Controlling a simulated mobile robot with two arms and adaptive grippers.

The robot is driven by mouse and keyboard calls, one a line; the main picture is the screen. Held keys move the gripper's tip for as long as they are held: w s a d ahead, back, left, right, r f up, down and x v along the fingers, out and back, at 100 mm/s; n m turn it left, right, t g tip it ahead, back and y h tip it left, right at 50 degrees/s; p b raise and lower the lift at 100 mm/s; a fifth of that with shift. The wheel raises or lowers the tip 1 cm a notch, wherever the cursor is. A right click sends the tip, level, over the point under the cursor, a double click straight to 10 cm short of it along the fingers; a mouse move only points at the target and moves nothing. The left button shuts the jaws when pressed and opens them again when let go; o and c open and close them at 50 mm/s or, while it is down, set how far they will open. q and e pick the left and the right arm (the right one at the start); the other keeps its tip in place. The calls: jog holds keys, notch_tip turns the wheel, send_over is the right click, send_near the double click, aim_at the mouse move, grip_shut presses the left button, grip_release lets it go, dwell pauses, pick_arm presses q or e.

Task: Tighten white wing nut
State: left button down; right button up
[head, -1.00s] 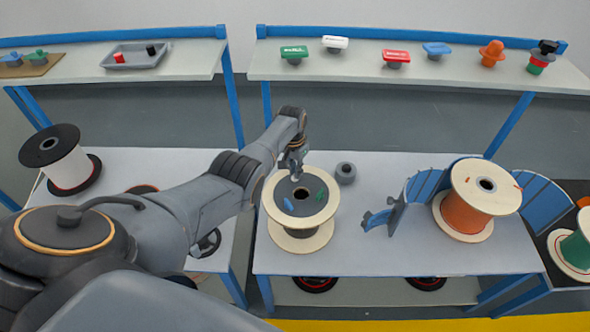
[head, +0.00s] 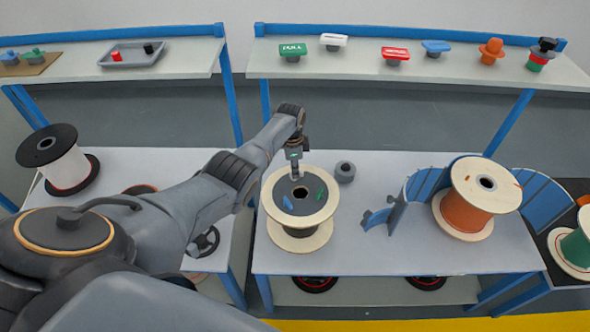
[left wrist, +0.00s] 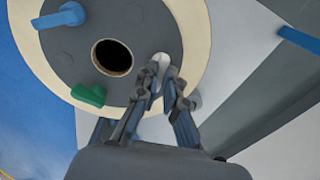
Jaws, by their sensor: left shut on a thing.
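A white wing nut (left wrist: 163,62) sits near the edge of the dark grey round plate (left wrist: 128,18) on top of a pale wooden spool (head: 326,214). My left gripper (left wrist: 162,80) is shut on it, with the fingertips either side and hiding part of it. In the head view my left gripper (head: 295,175) points down at the far side of the plate. A blue wing nut (head: 287,203) and a green wing nut (head: 320,193) stand on the same plate, around its central hole. They also show in the left wrist view, blue (left wrist: 60,16) and green (left wrist: 88,95). My right gripper is not in view.
A small grey ring-shaped part (head: 345,171) lies right of the spool. A blue curved guard (head: 422,190) and an orange spool (head: 465,212) stand further right. A shelf with coloured buttons (head: 393,57) runs behind. The table's front right is clear.

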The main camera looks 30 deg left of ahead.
pick_arm(q)
jog(key=shift+s+d+f+m, duration=0.1)
jog(key=shift+s+f+m, duration=0.1)
jog(key=shift+m, duration=0.5)
jog(key=c, duration=1.3)
grip_release()
jog(key=shift+o, duration=0.2)
jog(key=shift+w+r, duration=0.1)
jog(key=shift+w, duration=0.05)
jog(key=shift+r, duration=0.4)
notch_tip(320, 180, up, 11)
jog(key=shift+s+a, duration=0.25)
jog(key=shift+a, duration=0.1)
